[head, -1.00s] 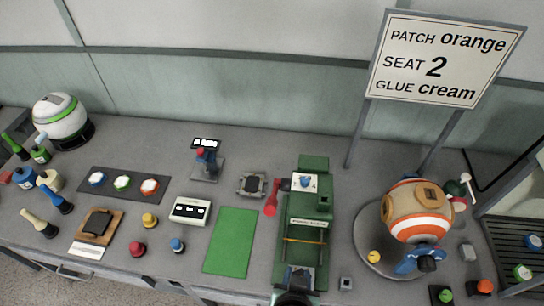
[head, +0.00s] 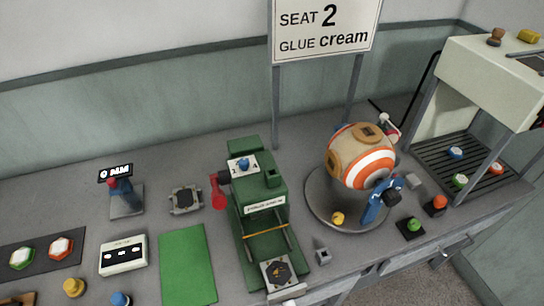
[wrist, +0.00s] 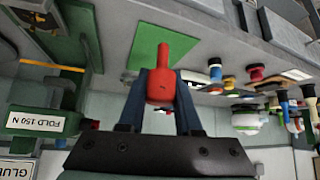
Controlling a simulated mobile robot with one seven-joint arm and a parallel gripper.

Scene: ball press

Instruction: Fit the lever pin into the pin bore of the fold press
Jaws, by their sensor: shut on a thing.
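In the wrist view my gripper (wrist: 161,78) is shut on a red lever (wrist: 161,60), whose narrow end points up in the picture and whose thick rounded part lies between the fingers. Its pin is not clear in this view. The green fold press (head: 264,212) stands mid-bench in the head view, and its green body (wrist: 40,122) with the FOLD 150 N label shows left of my gripper in the wrist view. In the head view a red handle (head: 217,195) with a dark round piece is at the press's left side; I cannot tell whether it is the held lever. I cannot make out the pin bore.
A green mat (head: 187,265) lies left of the press. A dark-topped square fixture (head: 185,200) sits behind the mat. The orange-striped ball (head: 360,155) on its round stand is to the right. A small grey block (head: 322,255) stands just right of the press.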

